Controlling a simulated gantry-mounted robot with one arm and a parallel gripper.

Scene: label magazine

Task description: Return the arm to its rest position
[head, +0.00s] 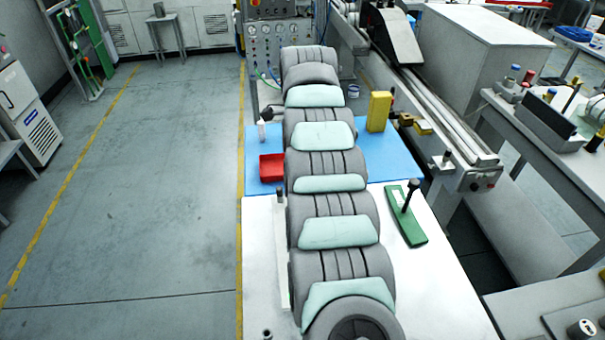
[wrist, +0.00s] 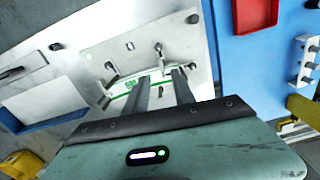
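In the wrist view my gripper (wrist: 161,78) has two dark parallel fingers with a clear gap between them. Nothing is visibly held in the gap. The fingers point toward a pale plate with dark knobs (wrist: 185,38). A white piece with a green edge (wrist: 118,100) shows around and behind the fingers; I cannot tell whether they touch it. In the head view my jointed arm of grey segments and pale green pads stretches from the bottom up over the table. My gripper is not visible in the head view.
A red tray (head: 271,168) and a yellow block (head: 379,111) are on the blue mat (head: 257,148). A green plate with a black lever (head: 405,215) lies right of the arm on the white table (head: 262,270). A conveyor rail (head: 435,110) runs along the right. Open floor lies left.

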